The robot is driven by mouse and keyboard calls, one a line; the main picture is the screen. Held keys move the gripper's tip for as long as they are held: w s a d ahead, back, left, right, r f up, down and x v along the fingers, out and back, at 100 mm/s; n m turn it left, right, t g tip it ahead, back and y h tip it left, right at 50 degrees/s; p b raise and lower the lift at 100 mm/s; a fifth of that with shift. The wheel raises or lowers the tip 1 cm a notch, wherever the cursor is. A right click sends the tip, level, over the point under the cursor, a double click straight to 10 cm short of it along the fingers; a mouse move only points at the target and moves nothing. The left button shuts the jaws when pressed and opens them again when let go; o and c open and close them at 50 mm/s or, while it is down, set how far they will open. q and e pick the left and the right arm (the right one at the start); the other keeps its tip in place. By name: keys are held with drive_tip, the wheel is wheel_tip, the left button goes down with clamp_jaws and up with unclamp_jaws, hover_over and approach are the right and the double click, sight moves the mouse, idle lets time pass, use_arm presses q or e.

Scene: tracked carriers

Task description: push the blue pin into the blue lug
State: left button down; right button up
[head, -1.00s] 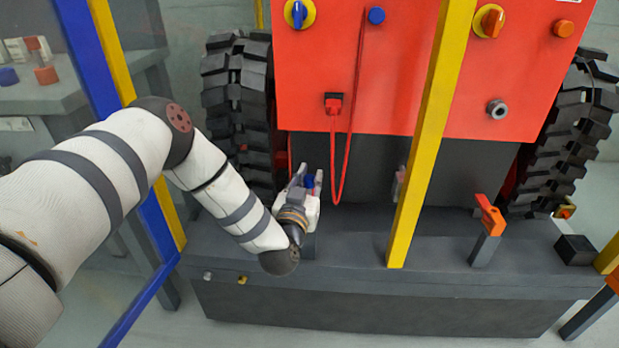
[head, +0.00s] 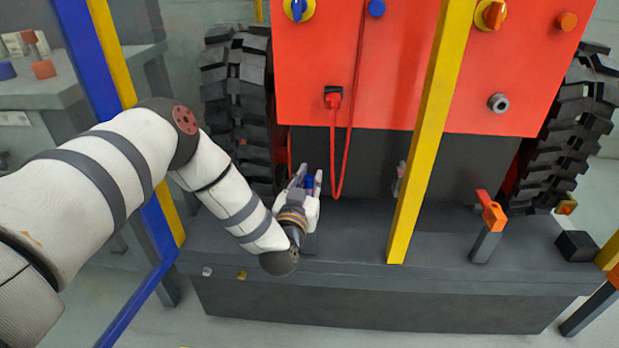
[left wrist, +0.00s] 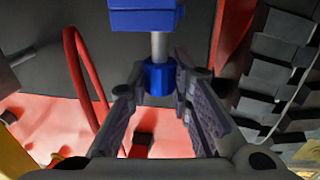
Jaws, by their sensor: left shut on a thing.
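My left gripper (head: 305,184) is low in front of the dark machine body, beside the left track. In the left wrist view its fingers (left wrist: 160,92) are closed around the blue head of the blue pin (left wrist: 159,76). The pin's grey shaft runs from the head to a blue block, which looks like the blue lug (left wrist: 145,18), at the top edge of that view. The shaft meets the block's edge in the picture; I cannot tell how deep it sits. In the head view only a little blue (head: 309,182) shows between the fingers. My right gripper is out of view.
A red cable (head: 345,150) hangs in a loop just right of my left gripper. A yellow post (head: 430,135) stands farther right, then an orange-topped lever (head: 492,215) on the dark ledge (head: 350,245). The black left track (head: 238,105) is close behind the gripper.

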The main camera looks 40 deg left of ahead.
sight(309, 192)
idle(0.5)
use_arm(q)
drive_tip(key=shift+f+b, duration=0.55)
drive_tip(key=shift+f, duration=0.65)
drive_tip(key=shift+r+p, duration=0.15)
drive_tip(key=shift+p, duration=0.2)
drive_tip(key=shift+f, duration=0.55)
idle(0.5)
drive_tip(key=c, duration=1.4)
unclamp_jaws()
drive_tip(key=shift+o, duration=0.2)
